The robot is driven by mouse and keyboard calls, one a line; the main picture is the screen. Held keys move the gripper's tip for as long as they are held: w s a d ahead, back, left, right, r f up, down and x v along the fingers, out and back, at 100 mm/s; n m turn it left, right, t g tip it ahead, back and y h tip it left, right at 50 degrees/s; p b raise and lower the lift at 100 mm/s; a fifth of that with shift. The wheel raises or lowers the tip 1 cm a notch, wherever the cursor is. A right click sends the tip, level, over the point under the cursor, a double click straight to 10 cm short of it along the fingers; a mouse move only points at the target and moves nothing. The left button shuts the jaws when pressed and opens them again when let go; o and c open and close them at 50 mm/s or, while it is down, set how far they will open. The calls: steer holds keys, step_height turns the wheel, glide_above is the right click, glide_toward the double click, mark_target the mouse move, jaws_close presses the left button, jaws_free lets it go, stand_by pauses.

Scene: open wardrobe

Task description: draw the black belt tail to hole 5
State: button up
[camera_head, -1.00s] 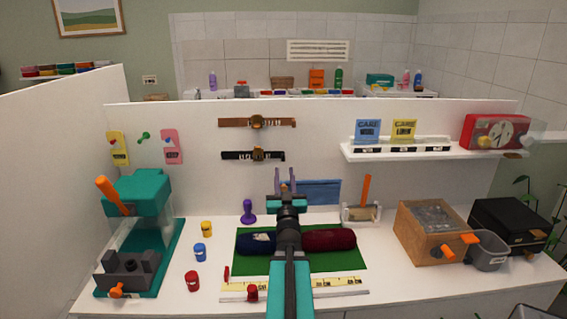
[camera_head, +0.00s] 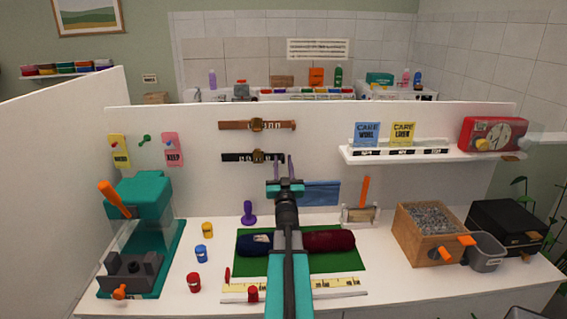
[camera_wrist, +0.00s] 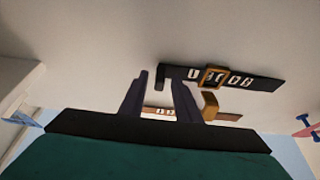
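The black belt (camera_head: 240,157) is fixed level on the upright white panel, with a brass buckle near its middle and pale marks beside it. In the wrist view the black belt (camera_wrist: 255,83) lies beyond my fingertips. Its dark end block (camera_wrist: 162,76) appears between and just past them. My gripper (camera_head: 283,158) is open and empty, its two dark fingers raised at the belt's right end in the head view. It also shows in the wrist view (camera_wrist: 158,79). I cannot tell whether the fingers touch the belt. The hole numbers are too small to read.
A brown belt (camera_head: 281,125) hangs above the black one. The white shelf (camera_head: 420,155) with cards is to the right. Below are a green mat (camera_head: 345,262) with dark rolls, a teal press (camera_head: 140,195), small pots and a wooden box (camera_head: 411,235).

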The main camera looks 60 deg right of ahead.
steer(key=shift+c, duration=0.2)
jaws_close()
